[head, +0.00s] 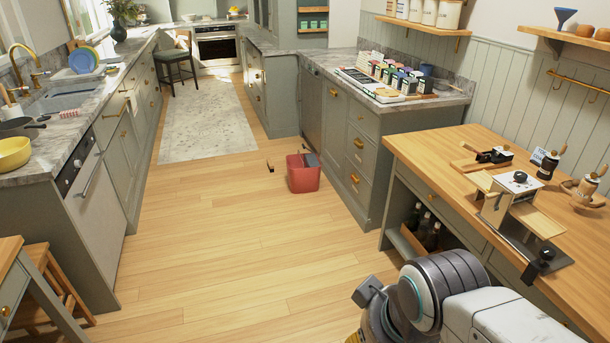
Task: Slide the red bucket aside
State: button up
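The red bucket (303,180) stands upright on the wooden floor, near the middle of the head view. It is just left of the grey-green cabinets on the right. A dark grey item shows at its top right; I cannot tell what it is. A small dark object (270,167) lies on the floor just left of the bucket. Part of my arm shows at the bottom right, well in front of the bucket and apart from it. My gripper's fingers are not visible.
A wooden-topped worktable (465,199) with tools stands at the right, with bottles on its lower shelf. Grey-green cabinets (341,137) run behind it. A counter with a sink lines the left. A pale rug (205,130) lies farther back. The floor (225,235) in front and left is clear.

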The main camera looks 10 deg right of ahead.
aim_at(304, 170)
jog(key=i+u, duration=0.25)
jog(key=i, duration=4.6)
jog(key=i+z, duration=0.15)
jog(key=i, duration=0.45)
jog(key=i+j+z, duration=0.15)
jog(key=i, duration=0.4)
jog(key=i+j+z, duration=0.15)
jog(key=i, duration=0.4)
jog(key=i+j+z, duration=0.25)
jog(key=i+j, duration=0.05)
jog(key=i, duration=0.1)
